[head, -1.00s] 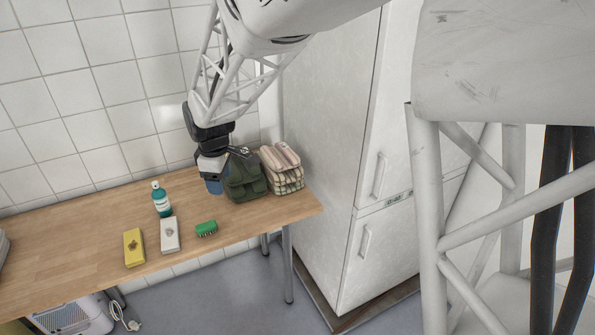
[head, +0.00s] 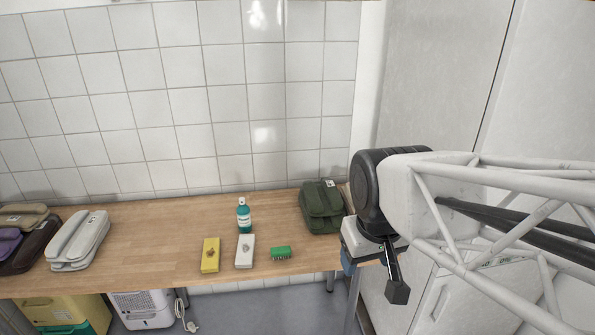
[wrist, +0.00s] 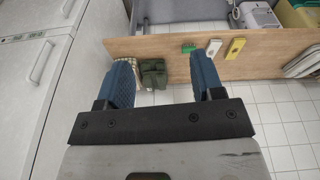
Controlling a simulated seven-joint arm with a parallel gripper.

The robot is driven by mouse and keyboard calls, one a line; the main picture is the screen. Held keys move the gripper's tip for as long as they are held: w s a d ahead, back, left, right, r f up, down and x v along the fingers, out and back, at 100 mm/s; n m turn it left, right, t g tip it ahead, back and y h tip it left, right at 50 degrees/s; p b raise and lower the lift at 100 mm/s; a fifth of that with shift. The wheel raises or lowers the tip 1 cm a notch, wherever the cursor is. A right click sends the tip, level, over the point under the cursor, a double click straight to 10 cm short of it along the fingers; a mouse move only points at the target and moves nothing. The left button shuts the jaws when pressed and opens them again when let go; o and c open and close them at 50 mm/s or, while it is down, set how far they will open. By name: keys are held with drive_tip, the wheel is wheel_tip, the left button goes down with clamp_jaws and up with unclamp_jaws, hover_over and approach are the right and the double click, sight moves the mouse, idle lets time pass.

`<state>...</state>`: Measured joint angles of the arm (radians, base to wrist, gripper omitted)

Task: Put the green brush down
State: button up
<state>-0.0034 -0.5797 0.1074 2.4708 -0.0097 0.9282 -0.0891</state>
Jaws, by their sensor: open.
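The green brush (head: 281,253) lies on the wooden table (head: 150,225) near its front edge, right of a white box. It also shows in the wrist view (wrist: 188,47), beyond my fingers. My gripper (head: 348,262) is at the table's right end, in front of and right of the green bag. In the wrist view my gripper (wrist: 165,82) has its two blue fingers wide apart, with nothing held between them. The brush is apart from the gripper. In the head view my arm hides part of the gripper.
A white telephone-like object (head: 78,240) lies farther left. Bare tabletop lies between. A tall white cabinet (head: 440,80) stands right.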

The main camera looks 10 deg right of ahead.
drive_tip(key=shift+s+d+f+m, duration=0.1)
drive_tip(key=shift+s+m, duration=0.25)
drive_tip(key=shift+s, duration=0.55)
drive_tip(key=shift+s+d+f+m, duration=0.1)
drive_tip(key=shift+s+m, duration=0.25)
drive_tip(key=shift+s, duration=0.5)
drive_tip(key=shift+o, duration=0.5)
drive_tip(key=shift+r, duration=0.1)
drive_tip(key=shift+w, duration=0.15)
